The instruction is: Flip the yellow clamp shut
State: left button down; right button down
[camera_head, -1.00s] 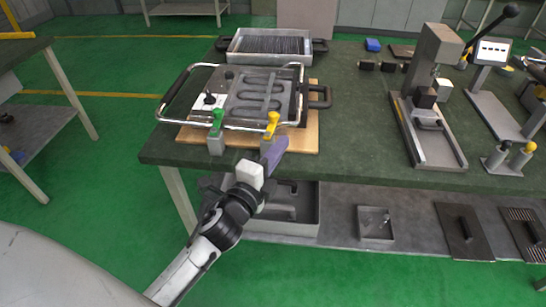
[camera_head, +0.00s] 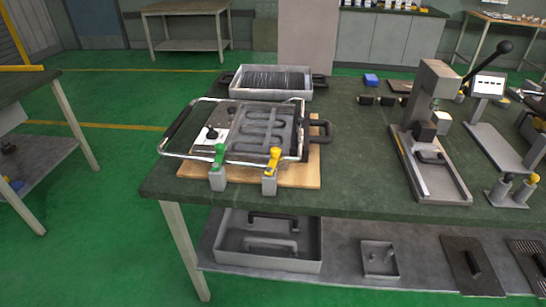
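The yellow clamp (camera_head: 274,158) is a yellow handle on a grey block at the front edge of the wooden board, right of the green clamp (camera_head: 218,156). Its handle stands up from the block with a slight lean. At this size I cannot tell whether it is fully shut. Both clamps sit at the front of the dark plate with the snaking heating element (camera_head: 262,128), inside a metal frame (camera_head: 165,150). Neither of my grippers is in view, and nothing covers the clamp.
The green workbench (camera_head: 350,165) has clear room right of the board (camera_head: 310,178). A tray of dark rods (camera_head: 270,79) stands behind. A press (camera_head: 430,120) stands to the right. A grey bin (camera_head: 268,243) lies on the shelf below.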

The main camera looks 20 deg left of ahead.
aim_at(275, 152)
jog(key=u, duration=0.8)
jog(key=i, duration=0.35)
jog(key=u, duration=0.25)
